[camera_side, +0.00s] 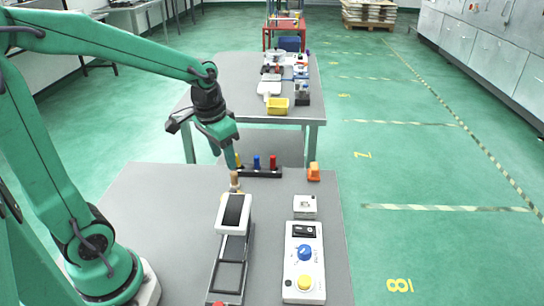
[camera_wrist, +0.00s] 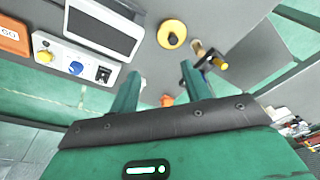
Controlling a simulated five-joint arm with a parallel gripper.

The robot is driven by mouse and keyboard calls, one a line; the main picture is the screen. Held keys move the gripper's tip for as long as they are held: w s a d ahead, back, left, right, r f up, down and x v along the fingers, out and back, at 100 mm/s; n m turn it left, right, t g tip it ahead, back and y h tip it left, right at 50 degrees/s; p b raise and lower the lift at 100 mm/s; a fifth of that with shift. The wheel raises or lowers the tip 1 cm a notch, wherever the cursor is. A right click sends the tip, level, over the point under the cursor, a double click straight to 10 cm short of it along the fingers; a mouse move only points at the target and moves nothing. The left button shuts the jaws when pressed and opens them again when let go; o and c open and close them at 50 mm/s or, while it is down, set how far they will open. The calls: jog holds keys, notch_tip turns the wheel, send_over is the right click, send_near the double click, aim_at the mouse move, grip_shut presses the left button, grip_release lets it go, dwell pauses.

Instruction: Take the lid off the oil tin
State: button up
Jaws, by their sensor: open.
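I cannot make out an oil tin or its lid for certain in either view. My gripper (camera_side: 228,152) is open, with nothing seen between its fingers. It points down over the far part of the near grey table. Its two green fingers also show apart in the wrist view (camera_wrist: 158,82). A yellow round piece with a dark middle (camera_wrist: 172,35) lies beyond the fingers in the wrist view. In the side view, a wooden peg-like piece (camera_side: 234,179) stands just below the gripper, its lower part hidden behind a white-framed dark panel (camera_side: 234,212).
A black rack (camera_side: 262,173) with coloured pegs stands close to the fingertips. An orange piece (camera_side: 313,172) is right of it. A white box with a blue knob and yellow button (camera_side: 303,268) stands at the right. The table's left part is bare.

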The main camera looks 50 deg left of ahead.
jog(key=g, duration=0.2)
send_over(233, 190)
jog(key=f, duration=0.7)
jog(key=shift+a, duration=0.2)
jog(key=shift+s+d+f, duration=0.1)
jog(key=shift+d+f, duration=0.05)
jog(key=shift+f, duration=1.85)
jog(key=shift+d+f, duration=0.1)
jog(key=shift+f, duration=1.85)
jog(key=shift+c, duration=0.4)
grip_shut()
